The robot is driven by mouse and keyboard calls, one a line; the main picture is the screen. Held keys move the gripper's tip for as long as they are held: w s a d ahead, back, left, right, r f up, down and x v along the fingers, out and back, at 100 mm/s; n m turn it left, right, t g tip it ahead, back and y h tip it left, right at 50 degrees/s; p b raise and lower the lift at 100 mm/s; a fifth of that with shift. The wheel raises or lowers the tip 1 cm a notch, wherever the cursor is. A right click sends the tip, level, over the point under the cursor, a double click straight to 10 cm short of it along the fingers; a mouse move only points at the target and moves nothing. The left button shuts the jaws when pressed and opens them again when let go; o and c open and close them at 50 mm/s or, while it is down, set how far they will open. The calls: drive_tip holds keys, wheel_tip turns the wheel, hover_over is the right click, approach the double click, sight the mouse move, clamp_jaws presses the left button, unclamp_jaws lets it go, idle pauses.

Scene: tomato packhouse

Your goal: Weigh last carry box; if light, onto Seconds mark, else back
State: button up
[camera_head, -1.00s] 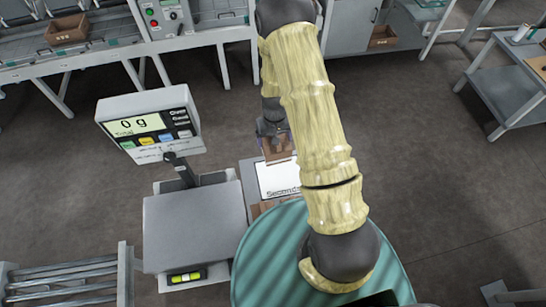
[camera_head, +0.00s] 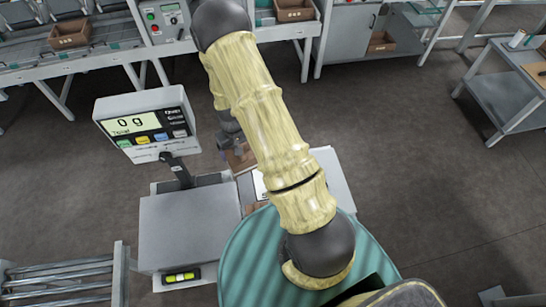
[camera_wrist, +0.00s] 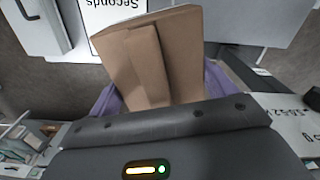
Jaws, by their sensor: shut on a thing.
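My gripper (camera_head: 234,143) is shut on a brown carry box (camera_wrist: 180,50). In the wrist view the box sits between the purple fingers. In the head view the box (camera_head: 241,160) shows only in part, behind and to the right of the scale pan (camera_head: 190,228). The pan is bare, and the scale display (camera_head: 132,124) reads 0 g. The white Seconds mark (camera_wrist: 115,12) shows beside the box in the wrist view. In the head view my arm covers most of the mark. The box is apart from the pan, and its height above the stand is hard to tell.
The scale display's post (camera_head: 178,172) stands behind the pan, to the left of the box. A roller conveyor (camera_head: 60,278) lies at the front left. Benches with brown boxes (camera_head: 70,35) line the back. A grey trolley (camera_head: 510,85) stands at the right, with open floor before it.

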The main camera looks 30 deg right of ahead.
drive_tip(key=shift+d+f+b, duration=0.2)
drive_tip(key=shift+f+b, duration=0.15)
drive_tip(key=shift+b, duration=0.05)
drive_tip(key=s+d+f+m+b, duration=0.2)
drive_tip(key=d+f+m+b, duration=0.3)
drive_tip(key=d+f+b, duration=0.7)
drive_tip(key=shift+d+m+b, duration=0.3)
drive_tip(key=shift+d+b, duration=0.3)
drive_tip(key=shift+b, duration=0.5)
drive_tip(key=shift+f, duration=0.2)
wheel_tip(320, 180, down, 6)
drive_tip(key=b, duration=0.4)
drive_tip(key=shift+b, duration=0.3)
drive_tip(key=shift+w+f+b, duration=0.1)
drive_tip(key=shift+f+b, duration=0.6)
drive_tip(key=shift+f, duration=0.45)
